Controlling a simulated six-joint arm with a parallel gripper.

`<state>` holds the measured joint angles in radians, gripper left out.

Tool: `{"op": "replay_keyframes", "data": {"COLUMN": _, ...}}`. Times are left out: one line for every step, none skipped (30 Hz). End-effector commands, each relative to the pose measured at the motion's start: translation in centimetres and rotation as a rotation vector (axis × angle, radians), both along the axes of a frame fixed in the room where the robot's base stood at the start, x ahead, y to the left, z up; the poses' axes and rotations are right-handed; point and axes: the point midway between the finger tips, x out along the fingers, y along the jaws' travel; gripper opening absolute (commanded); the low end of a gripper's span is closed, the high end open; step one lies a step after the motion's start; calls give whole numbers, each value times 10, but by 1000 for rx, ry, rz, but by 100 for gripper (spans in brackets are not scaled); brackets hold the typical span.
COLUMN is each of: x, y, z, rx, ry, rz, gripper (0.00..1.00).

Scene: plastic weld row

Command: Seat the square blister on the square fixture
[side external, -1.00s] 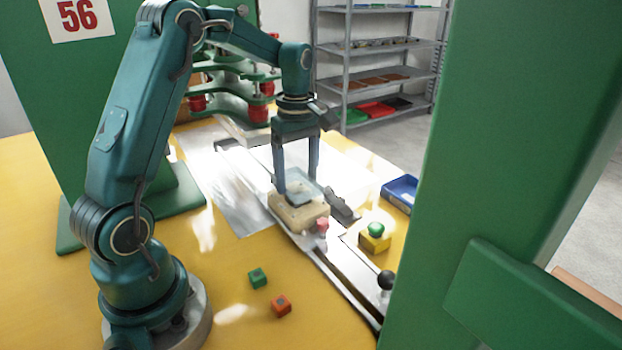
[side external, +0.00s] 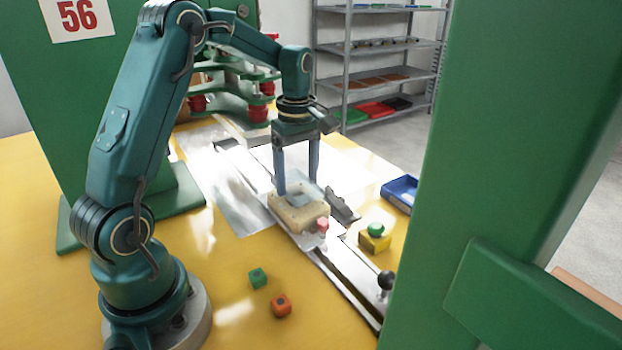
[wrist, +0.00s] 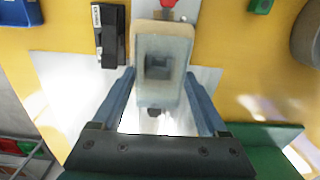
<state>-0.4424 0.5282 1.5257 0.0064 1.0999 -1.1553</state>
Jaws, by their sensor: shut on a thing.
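The square blister (side external: 303,193) is a clear, pale, shallow piece. My gripper (side external: 299,188) is shut on it, one finger on each side, over the cream square fixture (side external: 299,216). The blister is very low, at or just above the top of the fixture; I cannot tell whether it is fully down. In the wrist view, the blister (wrist: 152,92) lies between the fingers and covers most of the fixture, whose cream end (wrist: 163,28) shows past it. A darker square shows through its middle.
The fixture stands on a metal rail with a pink knob (side external: 322,225) at its front. A dark block (side external: 342,208) lies beside it.

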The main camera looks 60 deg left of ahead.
Motion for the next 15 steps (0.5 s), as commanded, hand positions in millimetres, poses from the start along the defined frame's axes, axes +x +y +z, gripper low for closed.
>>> {"op": "replay_keyframes", "data": {"x": 0, "y": 0, "z": -1, "rx": 0, "ry": 1, "rz": 0, "gripper": 41}}
{"op": "replay_keyframes", "data": {"x": 0, "y": 0, "z": -2, "rx": 0, "ry": 1, "rz": 0, "gripper": 41}}
{"op": "replay_keyframes", "data": {"x": 0, "y": 0, "z": -3, "rx": 0, "ry": 1, "rz": 0, "gripper": 41}}
{"op": "replay_keyframes", "data": {"x": 0, "y": 0, "z": -3, "rx": 0, "ry": 1, "rz": 0, "gripper": 41}}
{"op": "replay_keyframes", "data": {"x": 0, "y": 0, "z": -4, "rx": 0, "ry": 1, "rz": 0, "gripper": 41}}
{"op": "replay_keyframes", "data": {"x": 0, "y": 0, "z": -4, "rx": 0, "ry": 1, "rz": 0, "gripper": 41}}
{"op": "replay_keyframes", "data": {"x": 0, "y": 0, "z": -5, "rx": 0, "ry": 1, "rz": 0, "gripper": 41}}
{"op": "replay_keyframes", "data": {"x": 0, "y": 0, "z": -5, "rx": 0, "ry": 1, "rz": 0, "gripper": 41}}
{"op": "replay_keyframes", "data": {"x": 0, "y": 0, "z": -6, "rx": 0, "ry": 1, "rz": 0, "gripper": 41}}
{"op": "replay_keyframes", "data": {"x": 0, "y": 0, "z": -7, "rx": 0, "ry": 0, "rz": 0, "gripper": 41}}
{"op": "replay_keyframes", "data": {"x": 0, "y": 0, "z": -7, "rx": 0, "ry": 0, "rz": 0, "gripper": 41}}
{"op": "replay_keyframes", "data": {"x": 0, "y": 0, "z": -8, "rx": 0, "ry": 0, "rz": 0, "gripper": 41}}
{"op": "replay_keyframes", "data": {"x": 0, "y": 0, "z": -9, "rx": 0, "ry": 0, "rz": 0, "gripper": 41}}
{"op": "replay_keyframes", "data": {"x": 0, "y": 0, "z": -9, "rx": 0, "ry": 0, "rz": 0, "gripper": 41}}
{"op": "replay_keyframes", "data": {"x": 0, "y": 0, "z": -10, "rx": 0, "ry": 0, "rz": 0, "gripper": 41}}
